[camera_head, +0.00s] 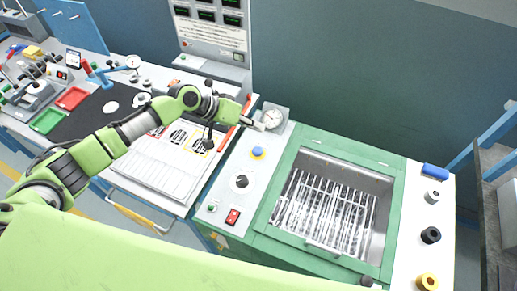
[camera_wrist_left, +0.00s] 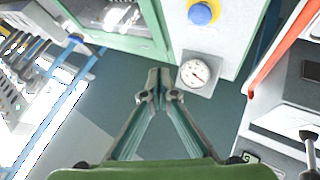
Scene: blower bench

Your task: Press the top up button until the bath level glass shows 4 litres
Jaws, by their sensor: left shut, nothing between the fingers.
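A blue push button with a yellow ring (camera_head: 257,153) is on the pale panel left of the green-framed bath (camera_head: 299,148). The button also shows at the top of the left wrist view (camera_wrist_left: 201,14). My left gripper (camera_head: 260,126) is shut and empty, beside the round dial gauge (camera_head: 273,117) behind the button. In the left wrist view its fingertips (camera_wrist_left: 160,73) are together, apart from the button and left of the gauge (camera_wrist_left: 195,74). I cannot make out a level glass or its reading. My right gripper is not in view.
The panel also has a black knob (camera_head: 241,182) and a red switch (camera_head: 232,217). The bath holds a wire rack (camera_head: 322,210). A blue handle (camera_head: 435,171) and several round parts lie on the right strip. A bench with trays and tools is at left.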

